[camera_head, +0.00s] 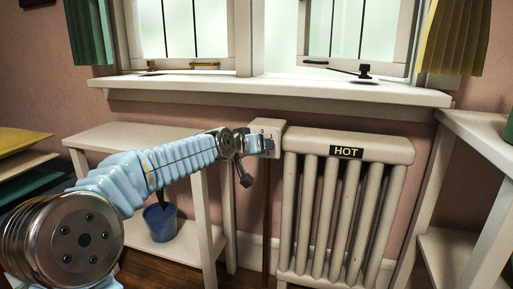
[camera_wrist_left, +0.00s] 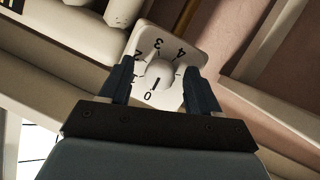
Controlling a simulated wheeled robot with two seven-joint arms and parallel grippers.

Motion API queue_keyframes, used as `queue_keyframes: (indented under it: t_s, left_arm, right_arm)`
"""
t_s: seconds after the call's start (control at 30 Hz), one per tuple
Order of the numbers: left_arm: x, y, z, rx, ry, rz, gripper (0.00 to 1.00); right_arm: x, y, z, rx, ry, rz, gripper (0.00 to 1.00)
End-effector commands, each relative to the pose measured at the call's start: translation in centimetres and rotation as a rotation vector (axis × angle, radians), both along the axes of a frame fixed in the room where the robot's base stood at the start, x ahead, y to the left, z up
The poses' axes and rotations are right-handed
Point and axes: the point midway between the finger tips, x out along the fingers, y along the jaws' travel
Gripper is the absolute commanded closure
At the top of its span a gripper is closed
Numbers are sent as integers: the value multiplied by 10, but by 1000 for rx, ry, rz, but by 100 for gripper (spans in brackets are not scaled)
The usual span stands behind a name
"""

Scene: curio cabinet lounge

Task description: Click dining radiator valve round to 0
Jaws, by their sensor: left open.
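The radiator valve is a pale box (camera_head: 269,126) at the radiator's upper left end in the head view. In the left wrist view its white dial plate (camera_wrist_left: 190,61) carries the numbers 0 to 4 around a round white knob (camera_wrist_left: 160,72). A dark mark on the knob appears to point toward the 0. My left gripper (camera_head: 267,146) is in front of the valve. In the left wrist view, my left gripper (camera_wrist_left: 160,84) is open, with one dark finger on each side of the knob and a gap between. Touching cannot be seen. My right gripper is not in view.
The white radiator (camera_head: 345,205) with a HOT label (camera_head: 346,152) stands right of the valve, below the window sill (camera_head: 275,87). A white shelf unit (camera_head: 130,137) with a blue bucket (camera_head: 160,222) is at left. Another white shelf (camera_head: 482,135) is at right.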

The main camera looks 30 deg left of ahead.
Motion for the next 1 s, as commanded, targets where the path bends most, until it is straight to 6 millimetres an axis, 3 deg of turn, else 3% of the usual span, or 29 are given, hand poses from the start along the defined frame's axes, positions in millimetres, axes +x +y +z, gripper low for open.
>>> queue_keyframes:
  t_s: [0.17,0.37,0.6,0.8,1.0]
  left_arm:
    - [-14,0,11,0,-1,0,38]
    - [-58,-1,28,-1,-2,1,38]
    - [-108,-4,40,0,-2,2,38]
    - [-127,-6,46,-1,1,0,38]
    - [-130,-6,47,0,2,-1,38]
  right_arm:
    - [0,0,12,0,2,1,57]
    - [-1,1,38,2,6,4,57]
    - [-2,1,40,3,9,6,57]
    - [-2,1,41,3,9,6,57]
    - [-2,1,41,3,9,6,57]
